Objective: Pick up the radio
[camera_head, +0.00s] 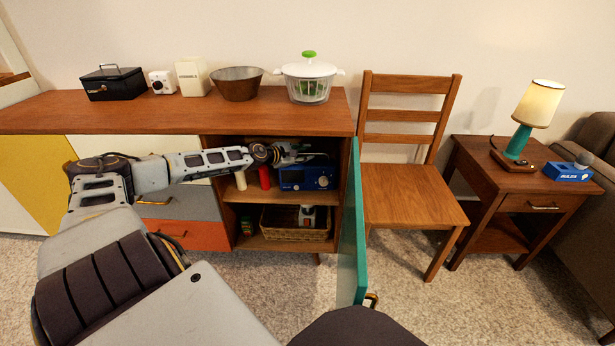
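The radio (292,182) is a small blue box with a dial and a light panel. It stands on the upper shelf inside the open hutch compartment, towards the right. My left arm reaches in from the left, and my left gripper (303,155) is just above the radio's top, inside the compartment. The gripper is small and dark here, so I cannot tell whether its fingers are open or shut, or whether they touch the radio. My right gripper is not in view.
The teal door (351,230) stands open at the compartment's right. A red object (264,178) and a pale one (240,180) stand left of the radio. A wicker basket (283,232) is on the lower shelf. A wooden chair (410,196) stands right of the door.

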